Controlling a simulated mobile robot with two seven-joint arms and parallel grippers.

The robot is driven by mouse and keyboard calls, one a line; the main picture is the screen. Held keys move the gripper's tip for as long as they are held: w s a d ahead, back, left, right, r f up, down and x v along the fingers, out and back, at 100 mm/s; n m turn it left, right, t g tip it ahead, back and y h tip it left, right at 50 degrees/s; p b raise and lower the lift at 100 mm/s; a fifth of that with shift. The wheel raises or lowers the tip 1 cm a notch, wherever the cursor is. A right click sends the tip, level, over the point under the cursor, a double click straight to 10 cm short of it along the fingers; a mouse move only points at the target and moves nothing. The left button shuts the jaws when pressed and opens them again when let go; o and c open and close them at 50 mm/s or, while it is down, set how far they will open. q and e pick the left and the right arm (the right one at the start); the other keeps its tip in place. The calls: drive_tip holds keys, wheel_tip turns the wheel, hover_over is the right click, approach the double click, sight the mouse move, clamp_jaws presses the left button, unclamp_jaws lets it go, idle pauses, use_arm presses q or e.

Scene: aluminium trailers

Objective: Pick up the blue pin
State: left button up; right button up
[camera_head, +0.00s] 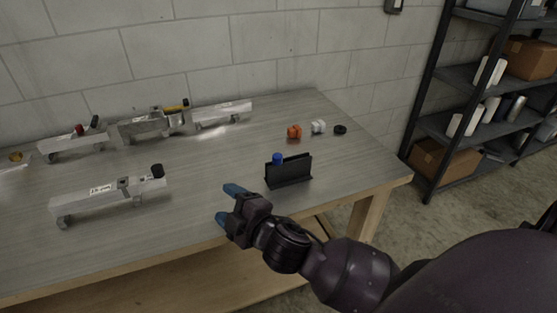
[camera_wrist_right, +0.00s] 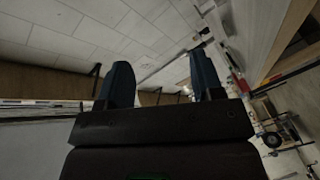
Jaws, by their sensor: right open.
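The blue pin (camera_head: 277,159) shows as a small blue cap at the left end of a black holder (camera_head: 289,172) on the table, and its lower part is hidden in the holder. My right gripper (camera_head: 228,204) is over the table's front edge, to the left of and nearer than the holder. Its two blue fingertips are apart with nothing between them. In the right wrist view, my right gripper (camera_wrist_right: 162,84) shows two separated dark blue fingers, and the pin cannot be made out there. My left gripper is not in the head view.
Several aluminium trailers, one of them the front trailer (camera_head: 110,195), stand on the left half of the table (camera_head: 215,165). An orange piece (camera_head: 294,132), a white piece (camera_head: 318,127) and a black ring (camera_head: 340,129) lie behind the holder. A shelf rack (camera_head: 455,120) stands at the right.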

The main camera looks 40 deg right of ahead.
drive_tip(key=w+a+r+n+y, duration=0.35)
drive_tip(key=a+n+y, duration=0.2)
drive_tip(key=n, duration=0.25)
drive_tip(key=n+g+h, duration=0.9)
drive_tip(key=n+g, duration=0.8)
drive_tip(key=n, duration=0.9)
approach(277, 156)
wheel_tip(277, 156, down, 5)
drive_tip(key=shift+w+d+r, duration=0.1)
drive_tip(key=shift+w, duration=0.05)
drive_tip(key=shift+d+f, duration=0.1)
drive_tip(key=shift+f, duration=2.5)
drive_tip(key=shift+s, duration=0.25)
drive_tip(key=c, duration=1)
drive_tip(key=shift+r, duration=0.15)
